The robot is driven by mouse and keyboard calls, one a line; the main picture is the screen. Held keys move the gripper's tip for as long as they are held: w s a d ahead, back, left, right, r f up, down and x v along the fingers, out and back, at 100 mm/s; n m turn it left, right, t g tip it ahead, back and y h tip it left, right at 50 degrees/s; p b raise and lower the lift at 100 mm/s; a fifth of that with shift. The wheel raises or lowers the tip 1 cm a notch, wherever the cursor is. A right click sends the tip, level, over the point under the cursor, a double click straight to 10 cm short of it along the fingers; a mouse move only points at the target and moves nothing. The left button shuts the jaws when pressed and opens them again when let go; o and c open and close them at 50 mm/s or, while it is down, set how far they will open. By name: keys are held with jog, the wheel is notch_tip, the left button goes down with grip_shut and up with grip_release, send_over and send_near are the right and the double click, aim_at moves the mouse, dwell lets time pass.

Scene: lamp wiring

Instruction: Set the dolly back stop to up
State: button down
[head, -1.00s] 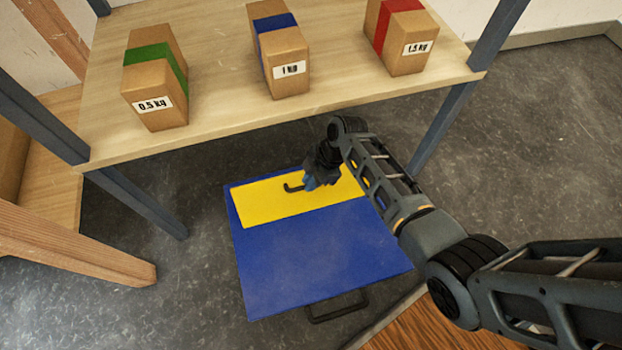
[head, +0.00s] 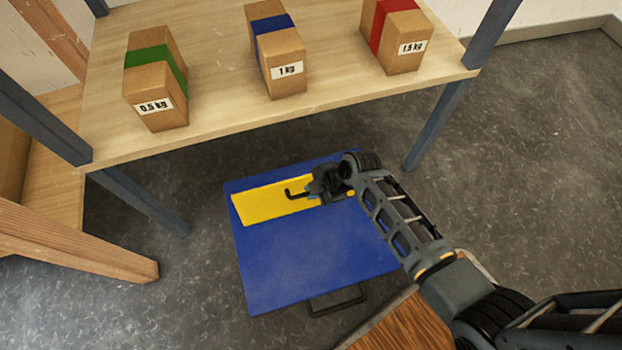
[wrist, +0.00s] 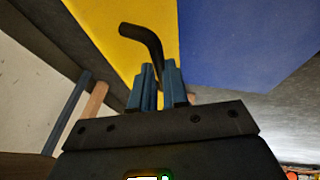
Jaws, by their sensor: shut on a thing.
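The dolly (head: 310,260) is a blue platform on the floor under the shelf. Its yellow back stop panel (head: 262,205) shows as a narrow strip near the far side, with a blue band behind it. I cannot tell its exact angle. A bent black handle (head: 293,194) stands out from the panel and also shows in the wrist view (wrist: 148,38). My gripper (head: 318,188) is at the panel's right part and hides some of it. In the wrist view its blue fingers (wrist: 155,80) are shut on the handle's lower end.
A wooden shelf (head: 220,118) above the dolly carries boxes marked 0.5 kg (head: 155,85), 1 kg (head: 280,60) and 1.5 kg (head: 395,40). Blue-grey shelf legs (head: 435,125) stand on both sides. A black loop handle (head: 338,302) is at the dolly's near edge. Floor at right is clear.

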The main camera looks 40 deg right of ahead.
jog(key=shift+s+a+f+t, duration=0.15)
jog(key=shift+s+a+f, duration=0.05)
jog(key=shift+s, duration=0.4)
jog(key=shift+s+a+f+t, duration=0.15)
jog(key=shift+s+f+t, duration=0.05)
jog(key=shift+s, duration=0.35)
jog(key=shift+s+a+f+t, duration=0.15)
jog(key=shift+s+a+f, duration=0.05)
jog(key=shift+s, duration=0.4)
jog(key=c, duration=1.1)
grip_release()
jog(key=shift+w, duration=0.1)
jog(key=p+v, duration=0.3)
jog(key=v, duration=0.5)
